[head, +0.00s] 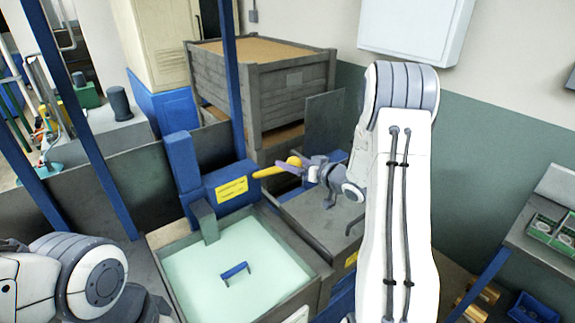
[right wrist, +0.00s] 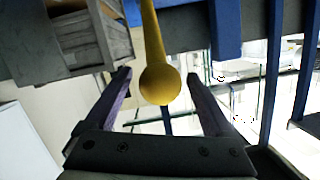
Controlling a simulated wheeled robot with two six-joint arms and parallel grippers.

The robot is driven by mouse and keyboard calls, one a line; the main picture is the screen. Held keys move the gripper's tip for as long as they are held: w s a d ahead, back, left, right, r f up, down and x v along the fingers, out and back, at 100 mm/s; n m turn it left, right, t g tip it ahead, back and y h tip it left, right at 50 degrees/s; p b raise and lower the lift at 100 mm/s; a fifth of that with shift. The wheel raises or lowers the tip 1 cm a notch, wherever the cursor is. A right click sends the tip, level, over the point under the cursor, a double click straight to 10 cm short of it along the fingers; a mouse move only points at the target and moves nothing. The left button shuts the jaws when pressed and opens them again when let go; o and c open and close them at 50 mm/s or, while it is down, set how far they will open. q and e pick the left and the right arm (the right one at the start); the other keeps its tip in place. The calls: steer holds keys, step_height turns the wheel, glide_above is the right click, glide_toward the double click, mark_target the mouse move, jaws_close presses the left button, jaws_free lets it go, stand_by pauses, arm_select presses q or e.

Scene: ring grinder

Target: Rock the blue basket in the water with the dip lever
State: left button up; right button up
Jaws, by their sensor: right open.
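The dip lever (head: 270,172) is a yellow bar with a round knob. It sticks out from a blue housing with a yellow label, above the tank. In the right wrist view its yellow knob (right wrist: 160,84) lies between my two finger tips, with gaps on both sides. My right gripper (head: 298,167) is open around the knob; its purple fingers also show in the right wrist view (right wrist: 159,76). The blue basket (head: 235,270) shows only as a blue handle at the pale green water; the rest is hidden. Of my left arm, links show at lower left, but no fingers.
The water tank (head: 172,247) has a grey rim. A grey bench (head: 322,222) stands to its right. A large grey crate (head: 290,95) is behind. Blue posts (head: 233,80) rise at the left and middle. Green trays (head: 553,232) lie at far right.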

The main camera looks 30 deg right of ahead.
steer(key=b+v, duration=0.1)
steer(key=v, duration=0.5)
steer(key=shift+s+f+b, duration=0.1)
steer(key=shift+b, duration=0.25)
steer(key=shift+s+d+r, duration=0.15)
steer(key=shift+s+r, duration=0.05)
steer(key=shift+s, duration=0.3)
